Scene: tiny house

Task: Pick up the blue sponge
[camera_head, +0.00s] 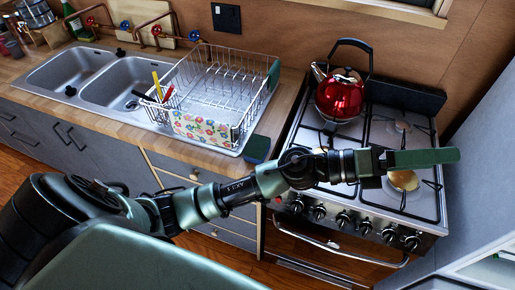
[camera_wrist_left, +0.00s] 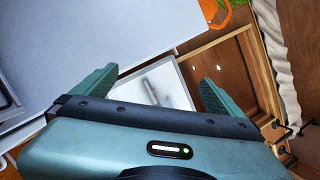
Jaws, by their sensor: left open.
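The blue sponge (camera_head: 257,148) appears as a small dark blue block with a greenish top. It sits on the wooden counter near its front right corner, just right of the dish rack. My left arm reaches across the head view in front of the counter. My left gripper (camera_head: 440,157) is over the right side of the stove, well right of the sponge. In the left wrist view its two fingers (camera_wrist_left: 158,88) stand apart with nothing between them. The sponge does not show in that view. My right gripper is not in view.
A white wire dish rack (camera_head: 215,85) with a flowered cloth stands left of the sponge. A red kettle (camera_head: 340,97) sits on the stove (camera_head: 372,134), right of the counter. A double sink (camera_head: 115,82) is further left. A grey fridge-like surface (camera_head: 490,150) borders the right.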

